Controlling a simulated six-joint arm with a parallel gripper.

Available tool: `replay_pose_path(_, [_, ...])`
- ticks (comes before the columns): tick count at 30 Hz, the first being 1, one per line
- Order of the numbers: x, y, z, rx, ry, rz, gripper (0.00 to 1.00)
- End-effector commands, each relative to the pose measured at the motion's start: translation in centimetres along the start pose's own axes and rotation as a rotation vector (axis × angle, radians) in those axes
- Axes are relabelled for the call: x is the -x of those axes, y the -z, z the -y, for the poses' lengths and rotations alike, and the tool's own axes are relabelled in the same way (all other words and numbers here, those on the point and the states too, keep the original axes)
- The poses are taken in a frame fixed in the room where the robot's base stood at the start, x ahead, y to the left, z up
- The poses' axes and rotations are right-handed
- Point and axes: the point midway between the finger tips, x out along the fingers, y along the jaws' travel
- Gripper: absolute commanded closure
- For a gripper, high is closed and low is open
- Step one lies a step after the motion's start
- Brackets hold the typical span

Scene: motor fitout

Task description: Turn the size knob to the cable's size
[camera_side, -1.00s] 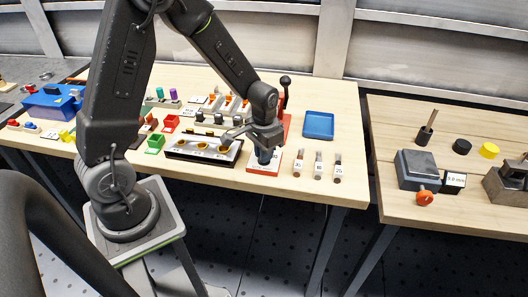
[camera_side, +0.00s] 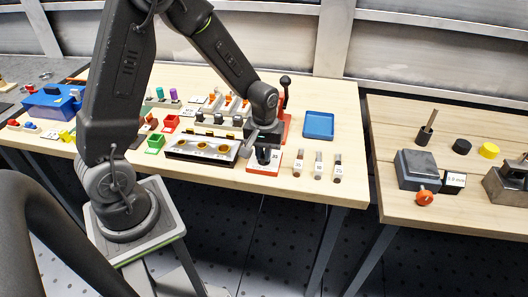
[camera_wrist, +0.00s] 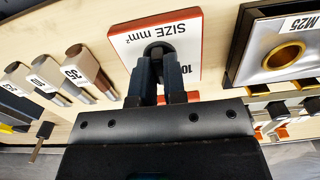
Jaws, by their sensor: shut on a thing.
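The size plate (camera_wrist: 125,42) is a white square panel with an orange-red edge, printed "SIZE mm²", upside down in the wrist view. It also shows in the side view (camera_side: 290,163) near the table's front edge. A "10" mark is readable beside the knob; other marks are hidden by my fingers. The dark size knob (camera_wrist: 157,49) stands on the plate. My gripper (camera_wrist: 159,85) is shut on the knob, one finger on each side, pointing down at it in the side view (camera_side: 265,152). The knob's pointer cannot be made out. I cannot tell which piece is the task's cable.
Several short labelled pieces (camera_wrist: 90,68) lie in a row beside the plate, one marked "35". A black-framed panel with brass rings (camera_side: 202,148) is close on the other side. A blue tray (camera_side: 318,125) and a red-based lever (camera_side: 285,95) stand behind.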

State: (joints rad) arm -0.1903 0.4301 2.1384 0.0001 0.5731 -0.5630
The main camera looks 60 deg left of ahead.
Motion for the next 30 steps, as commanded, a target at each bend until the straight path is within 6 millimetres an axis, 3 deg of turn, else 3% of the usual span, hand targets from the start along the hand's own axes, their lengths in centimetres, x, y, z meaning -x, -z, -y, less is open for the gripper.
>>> replay_pose_path(17, [0.04, 0.01, -0.02, 0.034, 0.0, 0.0, 1.0])
replay_pose_path(18, [0.04, 0.01, -0.02, 0.033, 0.0, 0.0, 0.85])
replay_pose_path(24, [0.03, 0.01, -0.01, 0.033, 0.0, 0.0, 0.65])
replay_pose_path(30, [0.01, 0.0, -0.01, 0.032, 0.0, 0.0, 0.63])
